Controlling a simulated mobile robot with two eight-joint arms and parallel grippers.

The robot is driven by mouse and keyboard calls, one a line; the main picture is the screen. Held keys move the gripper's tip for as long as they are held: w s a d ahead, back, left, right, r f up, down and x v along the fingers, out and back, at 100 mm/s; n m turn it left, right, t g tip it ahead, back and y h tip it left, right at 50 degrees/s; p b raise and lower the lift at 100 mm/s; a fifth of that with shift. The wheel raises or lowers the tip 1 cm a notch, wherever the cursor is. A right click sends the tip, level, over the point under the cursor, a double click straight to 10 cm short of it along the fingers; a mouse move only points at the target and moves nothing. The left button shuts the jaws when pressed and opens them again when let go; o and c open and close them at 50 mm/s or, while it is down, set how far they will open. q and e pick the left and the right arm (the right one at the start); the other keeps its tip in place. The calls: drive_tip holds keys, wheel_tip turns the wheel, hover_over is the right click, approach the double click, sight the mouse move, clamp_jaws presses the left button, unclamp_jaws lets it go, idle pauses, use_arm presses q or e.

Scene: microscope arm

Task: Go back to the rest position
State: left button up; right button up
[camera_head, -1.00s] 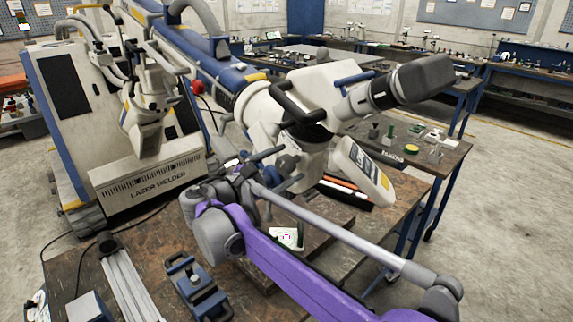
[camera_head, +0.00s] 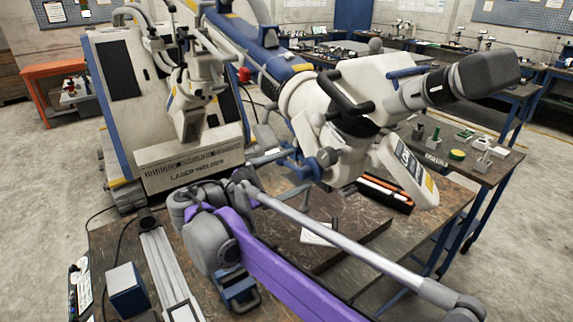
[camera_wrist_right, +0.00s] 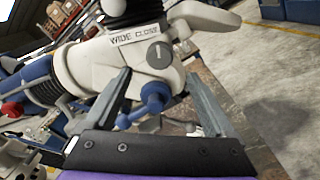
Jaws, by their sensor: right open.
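The white microscope head (camera_head: 365,85) with its dark eyepieces (camera_head: 470,80) hangs over the workbench on a thick blue-and-white arm. My right gripper (camera_head: 277,176) is at the end of my purple arm, just left of and below the microscope head. In the right wrist view its two fingers (camera_wrist_right: 157,75) are spread wide with nothing held. Behind them are the microscope's white body (camera_wrist_right: 105,60), with "WIDE CLOSE" lettering, and a blue knob (camera_wrist_right: 156,96). I cannot tell the exact gap to the knob. My left gripper is not in view.
The brown workbench (camera_head: 395,235) lies beneath my arm, with a metal rail (camera_head: 165,265) and a blue box (camera_head: 126,290) at its front left. The laser welder (camera_head: 190,165) stands behind at left. A side table (camera_head: 500,165) stands at right. Open floor shows at far right.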

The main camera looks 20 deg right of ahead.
drive_tip(key=s+d+f+m+g+y, duration=0.1)
drive_tip(key=s+d+f+m+y, duration=0.1)
drive_tip(key=s+d+f+y, duration=0.35)
drive_tip(key=s+d+f+m+g+y, duration=0.1)
drive_tip(key=s+d+f+m+y, duration=0.15)
drive_tip(key=s+f, duration=0.55)
drive_tip(key=s+a+f+m+y, duration=0.3)
drive_tip(key=s+f, duration=0.3)
drive_tip(key=f, duration=0.2)
drive_tip(key=s+a+f+m+t+y, duration=0.1)
drive_tip(key=s+a+f+m+y, duration=0.2)
drive_tip(key=s+f+m+y, duration=0.3)
wheel_tip(320, 180, down, 3)
